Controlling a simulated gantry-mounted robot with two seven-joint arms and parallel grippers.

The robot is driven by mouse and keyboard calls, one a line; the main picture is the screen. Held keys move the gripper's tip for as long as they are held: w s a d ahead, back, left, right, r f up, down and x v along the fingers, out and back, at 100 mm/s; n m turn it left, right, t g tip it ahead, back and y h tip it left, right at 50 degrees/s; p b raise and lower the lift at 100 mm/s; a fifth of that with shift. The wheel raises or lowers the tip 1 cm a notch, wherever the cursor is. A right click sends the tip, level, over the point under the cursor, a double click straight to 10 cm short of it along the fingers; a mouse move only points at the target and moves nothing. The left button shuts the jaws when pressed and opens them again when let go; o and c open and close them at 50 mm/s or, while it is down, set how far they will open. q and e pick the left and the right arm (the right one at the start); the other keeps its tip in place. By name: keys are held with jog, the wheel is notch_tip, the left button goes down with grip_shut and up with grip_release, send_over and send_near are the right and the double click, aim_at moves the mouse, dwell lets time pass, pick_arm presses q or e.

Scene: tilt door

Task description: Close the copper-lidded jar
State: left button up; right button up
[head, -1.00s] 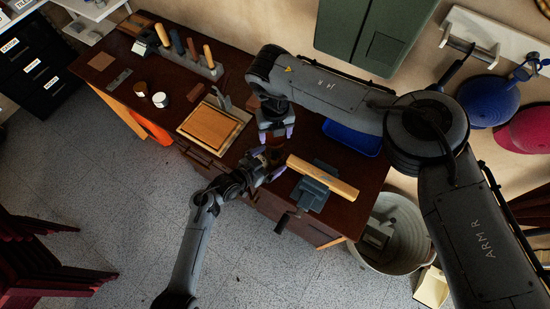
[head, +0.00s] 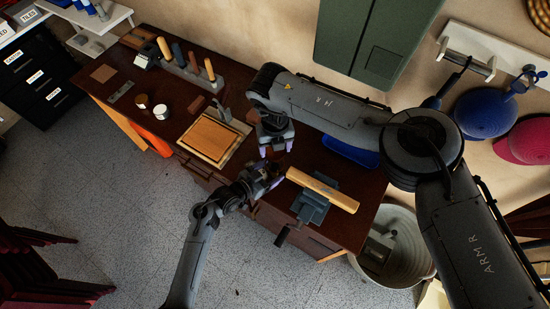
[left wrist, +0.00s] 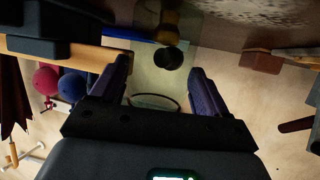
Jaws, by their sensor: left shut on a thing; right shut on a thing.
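My left gripper (head: 270,179) is shut on a clear glass jar; in the left wrist view the pale, see-through jar (left wrist: 148,82) lies between its two fingers, with a round rim near the palm. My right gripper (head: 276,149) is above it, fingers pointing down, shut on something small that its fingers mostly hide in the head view. In the left wrist view a brassy-brown piece (left wrist: 168,30), which looks like the copper lid, shows beyond the jar with a dark round shape near it. I cannot tell whether lid and jar touch.
Below my grippers is the dark wooden bench (head: 240,185). A cutting board (head: 208,138) lies to the left, a vise (head: 310,205) with a wooden bar (head: 322,190) to the right. A blue tray (head: 350,152) is behind. Two small jars (head: 152,106) stand farther left.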

jog(key=shift+f, duration=2.05)
jog(key=shift+f, duration=0.9)
jog(key=shift+f, duration=0.55)
